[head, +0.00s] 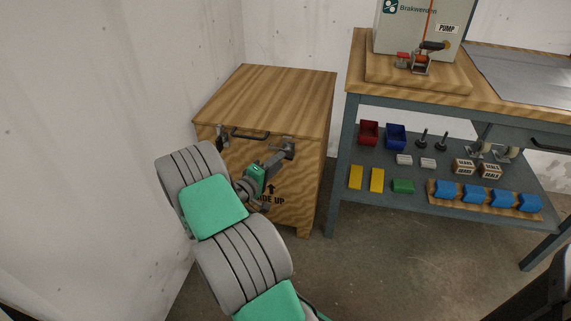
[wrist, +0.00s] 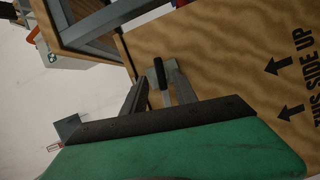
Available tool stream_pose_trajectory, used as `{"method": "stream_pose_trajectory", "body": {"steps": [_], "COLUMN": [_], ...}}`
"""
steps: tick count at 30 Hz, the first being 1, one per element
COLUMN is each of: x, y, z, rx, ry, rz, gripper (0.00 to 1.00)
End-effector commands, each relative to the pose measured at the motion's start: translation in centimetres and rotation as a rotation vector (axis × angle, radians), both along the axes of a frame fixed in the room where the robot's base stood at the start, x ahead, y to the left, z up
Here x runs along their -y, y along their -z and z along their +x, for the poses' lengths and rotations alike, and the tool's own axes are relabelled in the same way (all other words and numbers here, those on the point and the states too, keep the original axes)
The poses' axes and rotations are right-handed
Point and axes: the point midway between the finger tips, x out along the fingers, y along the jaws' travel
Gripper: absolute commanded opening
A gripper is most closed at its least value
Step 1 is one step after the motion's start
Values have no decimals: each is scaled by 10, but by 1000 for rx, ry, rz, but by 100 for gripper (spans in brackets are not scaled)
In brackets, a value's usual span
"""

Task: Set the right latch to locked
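The wooden crate (head: 300,190) stands against the wall, with "SIDE UP" print on its front. The right latch (head: 288,147) is a grey metal piece near the crate's upper right front edge. The left latch (head: 222,134) sits near the upper left. My gripper (head: 276,159) reaches the right latch from the front. In the wrist view, the two grey fingers of my gripper (wrist: 158,83) stand apart. A black-ended lever of the right latch (wrist: 159,72) shows between the fingertips, with gaps visible beside it. Whether a finger touches it, I cannot tell. The latch base is partly hidden.
A dark handle (head: 250,134) is on the crate's front between the latches. A workbench (head: 352,95) stands close to the right, with a pump unit (head: 425,30) on top and bins, blocks and boxes on its shelf (head: 340,165). The floor (head: 390,265) in front is clear.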

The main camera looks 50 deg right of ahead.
Motion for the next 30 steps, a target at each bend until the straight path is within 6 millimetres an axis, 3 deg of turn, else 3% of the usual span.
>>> {"method": "stream_pose_trajectory", "body": {"steps": [3, 7, 16, 30], "x": [25, 42, 47, 47], "y": [4, 5, 4, 4], "z": [-1, 0, 1, 1], "rx": [4, 3, 1, 2], "ry": [4, 3, 1, 0], "rz": [1, 3, 3, 4], "gripper": [35, 35, 35, 0]}}
